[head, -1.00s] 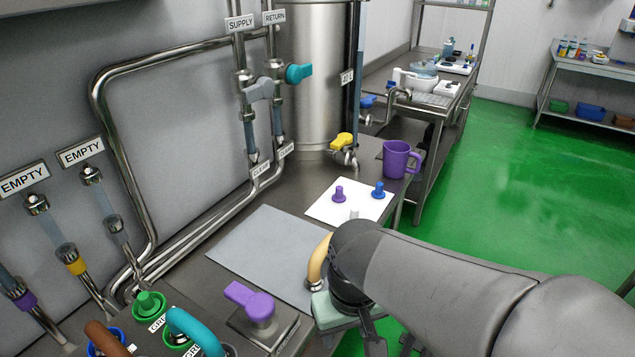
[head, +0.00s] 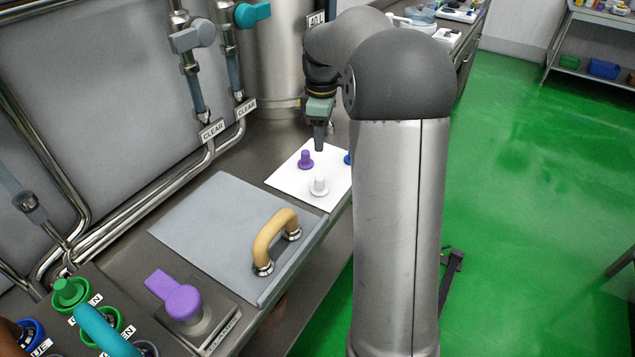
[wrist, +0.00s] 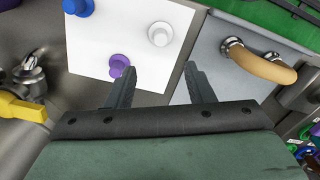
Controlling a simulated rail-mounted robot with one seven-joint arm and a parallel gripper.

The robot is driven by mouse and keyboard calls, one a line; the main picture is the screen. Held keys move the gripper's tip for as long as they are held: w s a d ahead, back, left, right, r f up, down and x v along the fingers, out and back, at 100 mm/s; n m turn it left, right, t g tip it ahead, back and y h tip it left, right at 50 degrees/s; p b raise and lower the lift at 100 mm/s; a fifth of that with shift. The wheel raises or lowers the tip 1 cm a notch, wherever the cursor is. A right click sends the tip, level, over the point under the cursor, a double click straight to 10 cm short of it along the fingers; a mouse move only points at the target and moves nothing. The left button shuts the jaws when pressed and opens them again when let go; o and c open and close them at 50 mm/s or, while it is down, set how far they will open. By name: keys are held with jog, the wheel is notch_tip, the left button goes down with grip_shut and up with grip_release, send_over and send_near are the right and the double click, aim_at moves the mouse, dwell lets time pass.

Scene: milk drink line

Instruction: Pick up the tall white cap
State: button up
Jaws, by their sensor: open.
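The tall white cap (head: 318,186) stands upright on a white mat (head: 288,180), near the mat's front corner in the head view. In the wrist view the white cap (wrist: 160,34) is beyond my fingertips, near the mat's edge. My gripper (head: 319,143) is above the far part of the mat. In the wrist view my gripper (wrist: 160,75) is open, with nothing between its fingers. A purple cap (head: 305,159) stands on the same mat; in the wrist view it is close to the left finger. A blue cap (head: 348,158) is partly hidden behind my arm.
A grey plate (head: 215,225) with a tan handle (head: 272,240) lies in front of the mat. A purple lever (head: 178,296) and several coloured fittings are nearer. Pipes with a teal valve handle (head: 252,14) run along the wall. A yellow handle (wrist: 20,106) shows in the wrist view.

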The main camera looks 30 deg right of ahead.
send_over(319, 178)
jog(key=f, duration=0.9)
jog(key=shift+d+p, duration=0.2)
jog(key=shift+p, duration=0.1)
jog(key=shift+w+a+f+p, duration=0.1)
jog(key=shift+f+p, duration=0.15)
jog(key=shift+f, duration=1.15)
jog(key=shift+a+f+p, duration=0.1)
jog(key=shift+f+p, duration=0.15)
jog(key=shift+f, duration=1.15)
jog(key=shift+c, duration=0.3)
grip_shut()
